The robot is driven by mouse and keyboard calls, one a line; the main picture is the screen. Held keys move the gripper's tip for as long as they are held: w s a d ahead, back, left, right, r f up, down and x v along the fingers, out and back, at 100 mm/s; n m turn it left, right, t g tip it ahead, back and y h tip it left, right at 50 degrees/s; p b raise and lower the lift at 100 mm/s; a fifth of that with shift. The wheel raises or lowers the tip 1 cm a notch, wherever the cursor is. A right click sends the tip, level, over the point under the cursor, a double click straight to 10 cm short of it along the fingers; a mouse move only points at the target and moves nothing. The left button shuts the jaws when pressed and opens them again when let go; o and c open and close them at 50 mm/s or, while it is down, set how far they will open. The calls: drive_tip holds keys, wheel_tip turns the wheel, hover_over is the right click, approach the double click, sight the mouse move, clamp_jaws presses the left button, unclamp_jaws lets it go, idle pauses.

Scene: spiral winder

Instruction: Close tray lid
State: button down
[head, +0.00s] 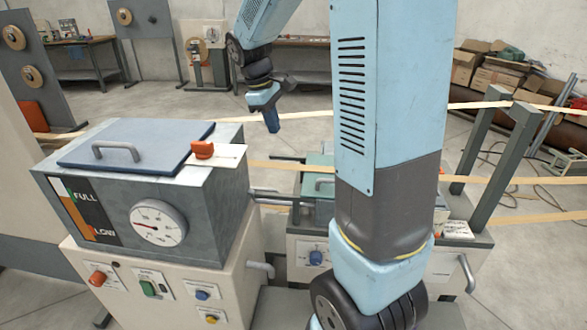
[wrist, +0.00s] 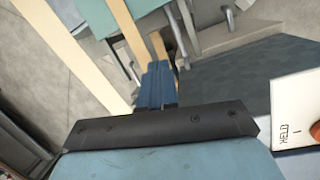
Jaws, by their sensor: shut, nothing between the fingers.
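A flat blue-grey lid (head: 137,147) with a grey bar handle (head: 115,150) lies on top of the grey metal box at the left. A second, greenish lid-like panel (head: 318,160) with a small handle shows on the machine behind, partly hidden by my arm. I cannot tell which one is the tray lid. My gripper (head: 271,122) hangs above and beyond the right rear of the grey box, apart from both lids. Its blue fingers are shut and empty, and they also show in the wrist view (wrist: 158,88).
An orange knob (head: 203,149) sits on a white plate beside the blue-grey lid. The box front has a round gauge (head: 158,223). Pale strips (head: 400,179) run across behind my arm. Grey posts (head: 505,165) stand at the right.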

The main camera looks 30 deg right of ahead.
drive_tip(key=w+d+f+n+g+h, duration=0.1)
drive_tip(key=w+f+n+g, duration=0.15)
drive_tip(key=w+f, duration=0.4)
drive_tip(key=s+d+f, duration=0.5)
drive_tip(key=d+f, duration=0.1)
drive_tip(key=f, duration=0.5)
drive_tip(key=shift+d, duration=0.4)
drive_tip(key=shift+n+t, duration=0.25)
